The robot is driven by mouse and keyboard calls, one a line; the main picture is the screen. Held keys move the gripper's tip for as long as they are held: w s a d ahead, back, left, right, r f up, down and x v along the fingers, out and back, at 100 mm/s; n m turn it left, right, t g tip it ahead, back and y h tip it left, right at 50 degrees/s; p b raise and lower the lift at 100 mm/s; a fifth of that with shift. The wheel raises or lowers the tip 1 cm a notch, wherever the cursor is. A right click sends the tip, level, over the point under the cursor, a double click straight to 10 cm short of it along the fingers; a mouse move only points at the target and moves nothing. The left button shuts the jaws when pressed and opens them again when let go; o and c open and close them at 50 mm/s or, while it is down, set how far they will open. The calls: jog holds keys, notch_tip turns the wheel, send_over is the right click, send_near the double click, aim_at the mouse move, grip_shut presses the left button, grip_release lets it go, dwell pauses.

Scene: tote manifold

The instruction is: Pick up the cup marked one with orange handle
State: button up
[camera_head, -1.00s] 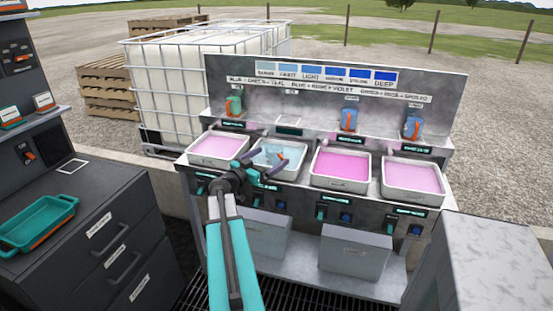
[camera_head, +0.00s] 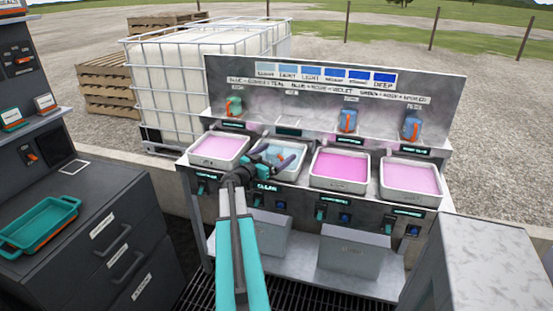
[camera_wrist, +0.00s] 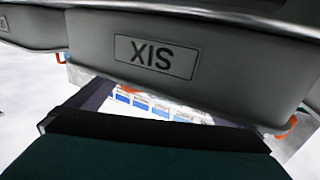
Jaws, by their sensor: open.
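Several cups with orange handles stand on the back shelf: a green one (camera_head: 234,106), a blue one (camera_head: 347,120) and another blue one (camera_head: 412,125). Their markings are too small to read, so I cannot tell which is marked one. My gripper (camera_head: 268,160) is open, in front of and over the second tray from the left (camera_head: 297,168), and hides part of it. That tray holds bluish liquid. No cup is identifiable between the fingers.
Trays of pink liquid stand on the left (camera_head: 218,160), centre right (camera_head: 340,183) and far right (camera_head: 411,197). Valves and labels line the front below them. A teal tray (camera_head: 40,230) lies on the dark cabinet at left. A grey block (camera_head: 495,260) stands at right.

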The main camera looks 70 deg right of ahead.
jog(key=shift+d, duration=0.15)
dwell(0.4)
jog(key=c, duration=1.2)
jog(key=shift+r, duration=0.1)
notch_tip(320, 180, up, 18)
jog(key=b, duration=0.3)
dwell(0.5)
